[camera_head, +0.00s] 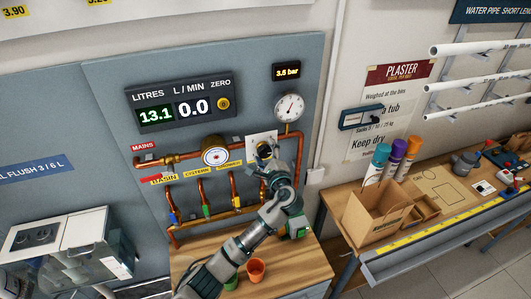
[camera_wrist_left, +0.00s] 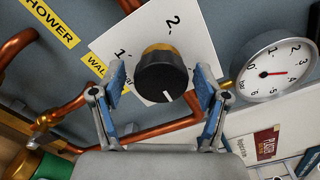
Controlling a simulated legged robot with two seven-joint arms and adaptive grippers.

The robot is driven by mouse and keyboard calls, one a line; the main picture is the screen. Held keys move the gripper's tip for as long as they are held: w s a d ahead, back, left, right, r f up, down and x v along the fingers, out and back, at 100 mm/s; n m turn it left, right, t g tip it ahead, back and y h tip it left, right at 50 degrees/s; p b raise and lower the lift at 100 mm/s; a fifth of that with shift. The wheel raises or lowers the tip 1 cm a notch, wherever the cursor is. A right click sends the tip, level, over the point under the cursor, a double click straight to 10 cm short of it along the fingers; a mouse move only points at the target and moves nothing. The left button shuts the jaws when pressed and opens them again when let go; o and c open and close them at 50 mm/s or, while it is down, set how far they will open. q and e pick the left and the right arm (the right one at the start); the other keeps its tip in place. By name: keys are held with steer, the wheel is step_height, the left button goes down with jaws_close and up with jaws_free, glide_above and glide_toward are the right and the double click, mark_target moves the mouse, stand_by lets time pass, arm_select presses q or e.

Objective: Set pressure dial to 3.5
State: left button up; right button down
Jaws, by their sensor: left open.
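The black pressure knob (camera_wrist_left: 162,80) sits on a white scale plate (camera_wrist_left: 128,42) on the wall panel, where the digits 1 and 2 show. Its white mark points downward in the wrist view. My left gripper (camera_wrist_left: 160,84) is open, one finger on each side of the knob; I cannot tell whether they touch it. In the head view the left gripper (camera_head: 267,157) partly covers the knob and plate. The round pressure gauge (camera_head: 289,107) is right of and above the plate; in the wrist view its red needle (camera_wrist_left: 272,73) points near 3. A small display (camera_head: 287,71) reads 3.5 bar. My right gripper is not in view.
Copper pipes (camera_head: 183,159) with coloured valve handles run beside and below the knob. A counter display (camera_head: 181,105) reads 13.1 litres and 0.0 L/min. Orange and green cups (camera_head: 256,268) stand on the wooden bench below. A cardboard box (camera_head: 375,216) is on the right bench.

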arm_select(q)
steer(key=v, duration=1.2)
steer(key=shift+w, duration=0.1)
